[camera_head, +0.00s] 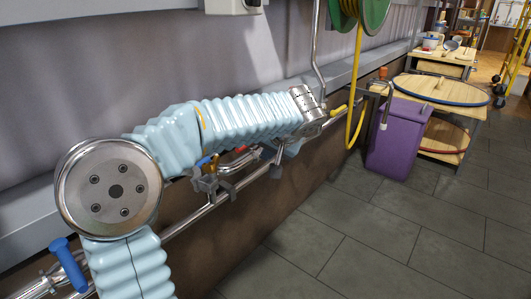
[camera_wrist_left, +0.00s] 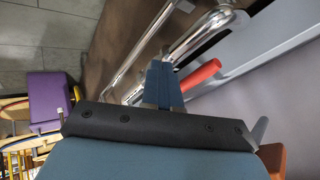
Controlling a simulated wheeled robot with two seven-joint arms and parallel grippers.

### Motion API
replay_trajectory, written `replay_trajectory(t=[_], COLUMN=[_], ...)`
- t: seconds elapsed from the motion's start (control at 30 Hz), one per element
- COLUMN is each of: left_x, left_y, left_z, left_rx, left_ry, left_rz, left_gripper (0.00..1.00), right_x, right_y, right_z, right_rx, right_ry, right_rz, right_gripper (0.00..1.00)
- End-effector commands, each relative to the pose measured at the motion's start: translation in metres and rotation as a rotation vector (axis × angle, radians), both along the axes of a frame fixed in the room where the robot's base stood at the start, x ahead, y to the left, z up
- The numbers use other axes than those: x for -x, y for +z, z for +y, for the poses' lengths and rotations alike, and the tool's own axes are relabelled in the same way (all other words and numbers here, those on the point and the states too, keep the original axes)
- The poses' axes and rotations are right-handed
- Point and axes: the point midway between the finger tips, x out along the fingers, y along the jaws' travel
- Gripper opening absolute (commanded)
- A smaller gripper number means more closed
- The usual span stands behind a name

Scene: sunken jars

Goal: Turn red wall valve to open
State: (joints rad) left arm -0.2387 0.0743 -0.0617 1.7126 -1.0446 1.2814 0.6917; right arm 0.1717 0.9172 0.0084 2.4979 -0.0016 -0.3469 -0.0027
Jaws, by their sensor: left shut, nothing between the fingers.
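The red valve handle (camera_wrist_left: 200,74) shows in the left wrist view as a short red bar beside bright metal pipes. The shut, empty fingertips of my left gripper (camera_wrist_left: 160,72) are just left of it in that view; whether they touch it I cannot tell. In the head view a red piece (camera_head: 240,149), likely this handle, shows on the wall pipe below my left forearm. My left gripper (camera_head: 288,149) is there partly hidden below and behind the wrist. My right gripper is in neither view.
A metal wall pipe (camera_head: 195,216) runs along the low brown wall, with a blue handle (camera_head: 68,264) at lower left. A purple bin (camera_head: 399,138) and wooden tables (camera_head: 440,140) stand at right. A yellow hose (camera_head: 355,92) hangs from a green reel (camera_head: 375,14). The tiled floor (camera_head: 340,235) is clear.

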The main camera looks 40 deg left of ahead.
Motion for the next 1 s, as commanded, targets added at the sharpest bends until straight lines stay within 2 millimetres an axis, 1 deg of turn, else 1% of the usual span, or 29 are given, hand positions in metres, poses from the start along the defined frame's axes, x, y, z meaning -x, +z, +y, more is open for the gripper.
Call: replay_trajectory(t=[0.03, 0.17, 0.53, 0.67, 0.77, 0.83, 0.9, 1.0], left_x=[0.002, 0.008, 0.031, 0.036, 0.029, 0.017, 0.005, -0.008], left_y=[0.006, 0.019, 0.066, 0.075, 0.083, 0.085, 0.083, 0.075], left_z=[-0.003, -0.012, -0.044, -0.05, -0.057, -0.064, -0.071, -0.08], left_rx=[0.0, 0.001, 0.001, -0.001, -0.042, -0.104, -0.176, -0.269], left_ry=[-0.001, -0.002, -0.003, -0.002, -0.005, -0.007, -0.011, -0.017], left_rz=[-0.003, -0.003, -0.004, 0.001, 0.062, 0.158, 0.267, 0.403], left_gripper=[0.0, 0.0, 0.0, 0.0, 0.0, 0.0, 0.0, 0.0], right_x=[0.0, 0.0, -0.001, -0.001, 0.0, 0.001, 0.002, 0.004], right_y=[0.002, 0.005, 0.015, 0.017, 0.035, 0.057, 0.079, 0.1], right_z=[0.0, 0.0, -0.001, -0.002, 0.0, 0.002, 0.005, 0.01], right_rx=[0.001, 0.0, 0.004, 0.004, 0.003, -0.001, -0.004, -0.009], right_ry=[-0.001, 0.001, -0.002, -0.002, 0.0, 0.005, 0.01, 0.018], right_rz=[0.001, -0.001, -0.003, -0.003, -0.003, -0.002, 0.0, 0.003], right_gripper=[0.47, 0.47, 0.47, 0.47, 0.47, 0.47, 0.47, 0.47])
